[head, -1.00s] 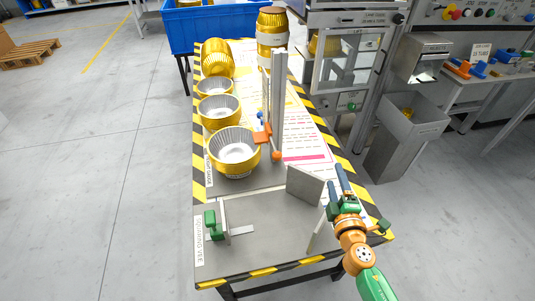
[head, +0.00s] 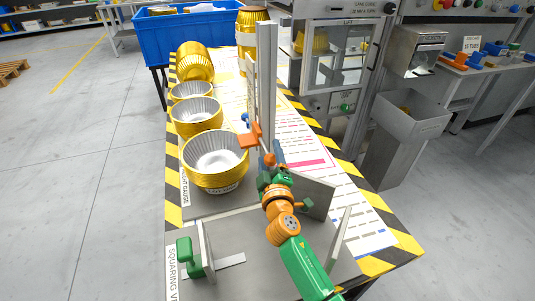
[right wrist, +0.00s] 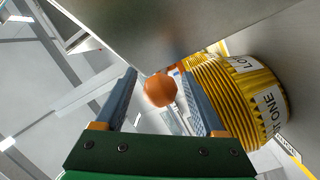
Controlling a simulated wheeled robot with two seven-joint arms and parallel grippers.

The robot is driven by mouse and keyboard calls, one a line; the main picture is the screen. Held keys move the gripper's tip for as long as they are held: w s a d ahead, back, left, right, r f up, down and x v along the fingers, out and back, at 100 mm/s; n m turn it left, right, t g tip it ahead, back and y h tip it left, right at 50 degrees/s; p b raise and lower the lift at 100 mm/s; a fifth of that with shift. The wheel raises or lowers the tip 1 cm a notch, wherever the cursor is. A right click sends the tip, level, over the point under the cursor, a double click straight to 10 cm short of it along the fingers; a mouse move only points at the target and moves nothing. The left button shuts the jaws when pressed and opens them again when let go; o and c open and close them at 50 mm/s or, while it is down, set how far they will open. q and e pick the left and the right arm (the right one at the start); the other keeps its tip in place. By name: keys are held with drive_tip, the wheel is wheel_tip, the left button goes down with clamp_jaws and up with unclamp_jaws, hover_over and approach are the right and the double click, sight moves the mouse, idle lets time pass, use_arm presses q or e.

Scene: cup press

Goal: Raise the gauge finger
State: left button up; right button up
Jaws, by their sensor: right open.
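The gauge is a tall grey post (head: 266,85) on the table with an orange finger (head: 248,138) sticking out to the left near its lower part, over the front cup. An orange ball knob (head: 269,160) sits below the finger at the post. My right gripper (head: 272,158) is at the knob in the head view. In the right wrist view the orange knob (right wrist: 160,90) shows between the two open fingers (right wrist: 160,102), with no finger clearly touching it. The front gold cup (head: 215,160) stands left of the post; it also shows in the right wrist view (right wrist: 240,95). My left gripper is not in view.
More gold cups (head: 196,116) stand in a row behind the front one. The squaring vee plates (head: 206,243) and a grey angled plate (head: 314,196) stand at the table's near end. A blue bin (head: 196,34) and a glazed press (head: 338,50) are behind.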

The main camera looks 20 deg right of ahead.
drive_tip(key=shift+w+d, duration=0.2)
drive_tip(key=shift+w, duration=0.7)
clamp_jaws()
idle(0.7)
